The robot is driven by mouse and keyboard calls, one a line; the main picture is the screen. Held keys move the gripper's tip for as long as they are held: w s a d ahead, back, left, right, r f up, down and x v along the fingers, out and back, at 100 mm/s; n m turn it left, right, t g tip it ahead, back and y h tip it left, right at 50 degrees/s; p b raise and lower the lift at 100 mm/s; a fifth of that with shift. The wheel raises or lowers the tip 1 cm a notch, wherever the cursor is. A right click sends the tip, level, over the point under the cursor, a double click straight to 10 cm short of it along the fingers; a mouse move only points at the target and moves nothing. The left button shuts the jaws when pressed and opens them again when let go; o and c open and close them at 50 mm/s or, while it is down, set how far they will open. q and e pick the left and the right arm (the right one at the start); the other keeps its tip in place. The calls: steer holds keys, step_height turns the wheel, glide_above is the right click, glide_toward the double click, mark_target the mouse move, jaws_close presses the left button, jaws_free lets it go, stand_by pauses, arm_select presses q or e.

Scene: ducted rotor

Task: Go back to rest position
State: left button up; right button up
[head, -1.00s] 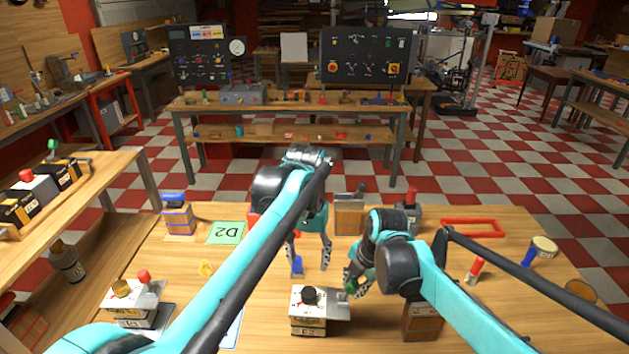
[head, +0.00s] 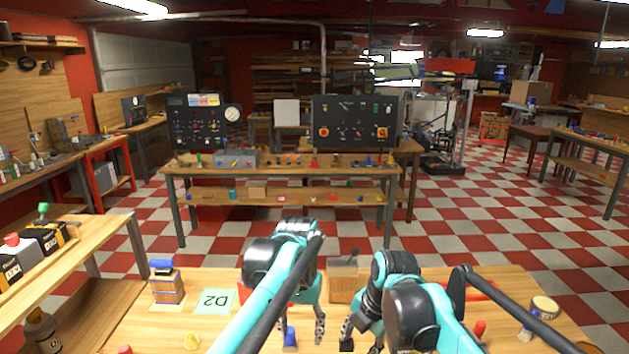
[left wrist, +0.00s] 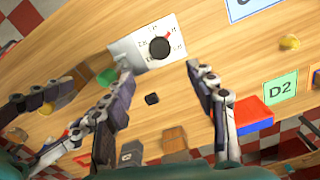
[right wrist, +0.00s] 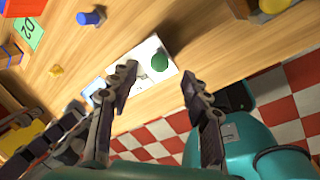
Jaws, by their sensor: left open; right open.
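My left gripper (head: 305,332) hangs over the front table near its middle, fingers pointing down. In the left wrist view its fingers (left wrist: 160,75) are apart with nothing between them; a pale plate with a black knob (left wrist: 159,47) lies beyond the tips. My right gripper (head: 352,334) is just to the right, partly hidden by its own arm. In the right wrist view its fingers (right wrist: 158,78) are spread and empty. A pale plate with a green knob (right wrist: 159,60) lies beyond them.
The table (head: 130,315) carries a green D2 card (head: 214,300), a wooden block with a blue top (head: 166,284), a wooden box (head: 343,281) and a round tin (head: 543,309). A side bench (head: 75,245) stands at left. Checkered floor (head: 460,220) lies clear beyond.

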steer(key=s+d+r+m+t+h, duration=0.15)
steer(key=s+d+m, duration=0.35)
steer(key=s+m, duration=0.55)
arm_select(q)
steer(key=s+a+f+n+t, duration=0.1)
steer(key=s+a+f+t, duration=0.2)
steer(key=s+a, duration=0.4)
steer(key=s+a+f+n+t, duration=0.1)
steer(key=s+a+f+t, duration=0.3)
steer(key=s+a, duration=0.3)
steer(key=s+f, duration=0.1)
steer(key=s, duration=0.3)
steer(key=shift+a+f+n, duration=0.25)
steer(key=shift+a+n, duration=0.15)
arm_select(e)
steer(key=s+d+f+m+t, duration=0.3)
steer(key=s+f+m, duration=0.3)
steer(key=m, duration=0.9)
steer(key=shift+f, duration=0.7)
